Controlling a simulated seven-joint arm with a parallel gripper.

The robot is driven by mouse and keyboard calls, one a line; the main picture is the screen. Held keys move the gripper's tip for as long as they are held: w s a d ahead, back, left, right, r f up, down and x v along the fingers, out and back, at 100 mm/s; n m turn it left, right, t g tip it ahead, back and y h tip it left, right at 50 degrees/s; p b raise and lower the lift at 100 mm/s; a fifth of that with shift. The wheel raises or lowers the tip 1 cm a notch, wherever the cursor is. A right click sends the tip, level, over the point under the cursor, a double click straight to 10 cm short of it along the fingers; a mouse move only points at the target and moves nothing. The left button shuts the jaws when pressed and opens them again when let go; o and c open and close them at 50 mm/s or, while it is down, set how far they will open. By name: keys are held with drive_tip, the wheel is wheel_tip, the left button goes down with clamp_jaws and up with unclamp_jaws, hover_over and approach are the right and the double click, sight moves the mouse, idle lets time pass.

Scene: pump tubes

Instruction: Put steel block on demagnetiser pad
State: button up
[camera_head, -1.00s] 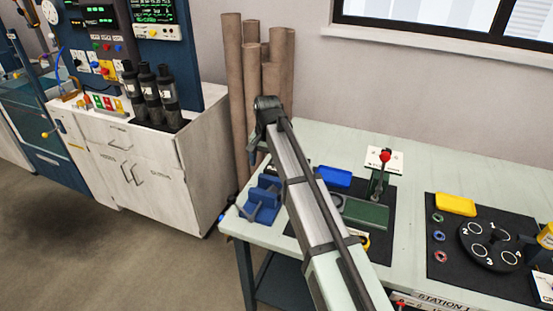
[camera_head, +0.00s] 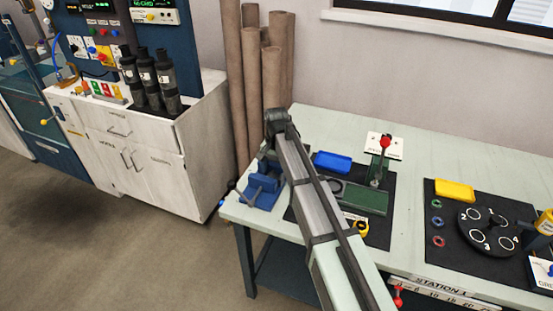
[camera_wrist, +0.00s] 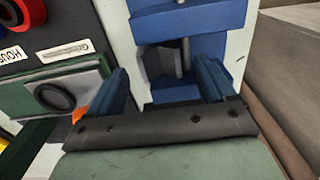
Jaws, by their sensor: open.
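My gripper (camera_wrist: 165,88) is open in the wrist view, with its two blue fingers apart. Between and beyond the fingertips is a grey metal piece (camera_wrist: 158,62) in a blue vice-like fixture (camera_wrist: 190,20). I cannot tell if this piece is the steel block; the fingers do not clearly touch it. In the head view the blue fixture (camera_head: 262,186) stands at the bench's left end, partly beside my arm. The gripper cannot be made out there. No demagnetiser pad can be identified for certain.
A green fixture with a round black opening (camera_wrist: 55,95) lies left of the gripper. On the bench are a blue tray (camera_head: 332,162), a red-knobbed lever (camera_head: 385,145), a yellow tray (camera_head: 455,190) and a numbered black dial (camera_head: 487,230). Brown tubes (camera_head: 272,65) stand behind.

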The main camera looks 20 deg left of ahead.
sight(276, 175)
drive_tip(key=shift+f, duration=1.55)
drive_tip(key=c, duration=1.5)
drive_tip(key=o, duration=0.9)
drive_tip(key=c, duration=0.6)
drive_tip(key=shift+o, duration=0.2)
drive_tip(key=shift+r, duration=0.25)
drive_tip(key=shift+r, duration=3.25)
